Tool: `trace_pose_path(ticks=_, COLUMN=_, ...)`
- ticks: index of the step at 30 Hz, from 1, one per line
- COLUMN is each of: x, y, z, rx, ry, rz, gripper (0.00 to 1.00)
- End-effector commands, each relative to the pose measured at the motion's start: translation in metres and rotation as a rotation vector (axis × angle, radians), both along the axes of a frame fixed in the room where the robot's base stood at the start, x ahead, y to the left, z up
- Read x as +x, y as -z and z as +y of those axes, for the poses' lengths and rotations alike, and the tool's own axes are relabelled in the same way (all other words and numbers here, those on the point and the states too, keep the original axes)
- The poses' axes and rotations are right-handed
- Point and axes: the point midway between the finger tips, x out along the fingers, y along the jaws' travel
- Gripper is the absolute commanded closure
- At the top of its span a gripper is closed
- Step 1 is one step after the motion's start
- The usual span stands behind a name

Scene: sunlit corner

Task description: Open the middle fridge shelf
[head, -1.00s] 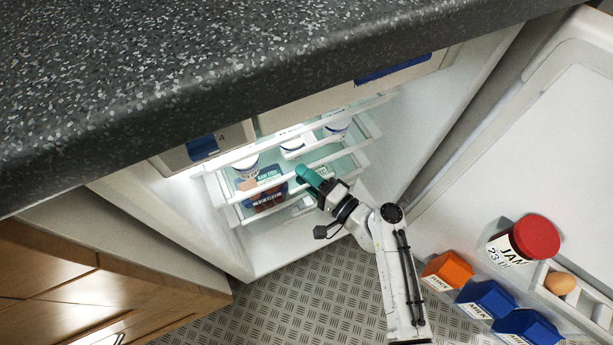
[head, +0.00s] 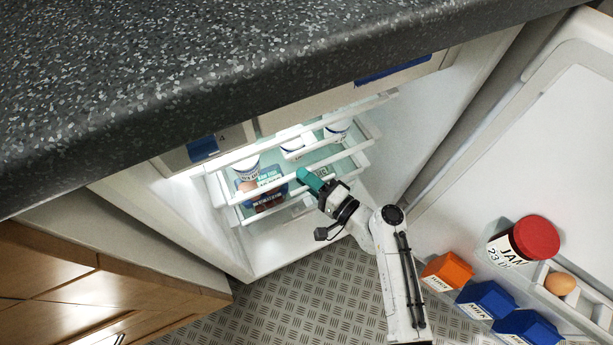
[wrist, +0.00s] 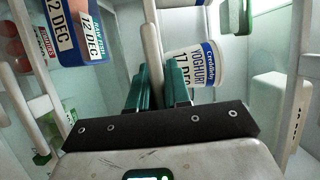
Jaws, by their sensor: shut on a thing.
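The fridge stands open under the counter, with several pale glass shelves edged by white front rails. My gripper (head: 304,174) reaches in from the lower right, its teal fingers at the front rail of the middle shelf (head: 345,154). In the wrist view, my gripper (wrist: 157,75) has its fingers on either side of the white rail (wrist: 151,40) and is shut on it. A white yoghurt pot (wrist: 195,66) with a blue label shows just beyond the right finger. The fingers hide part of the rail.
The open door at right holds a red-lidded jar (head: 535,238), an egg (head: 560,284) and cartons (head: 447,270). The dark counter (head: 220,70) overhangs the fridge. Wooden cabinets (head: 90,285) stand left.

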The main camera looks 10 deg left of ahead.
Motion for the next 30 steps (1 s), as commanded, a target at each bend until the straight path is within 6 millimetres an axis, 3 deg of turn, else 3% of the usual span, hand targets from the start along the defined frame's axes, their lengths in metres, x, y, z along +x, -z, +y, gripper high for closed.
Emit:
trace_pose_path(ticks=8, x=-0.035, y=0.001, z=-0.023, rx=-0.002, ry=0.002, rz=0.005, gripper=1.0)
trace_pose_path(ticks=24, x=-0.155, y=0.001, z=-0.104, rx=-0.001, ry=0.003, rz=0.007, gripper=1.0)
trace_pose_path(ticks=30, x=-0.19, y=0.001, z=-0.128, rx=-0.001, ry=0.003, rz=0.006, gripper=1.0)
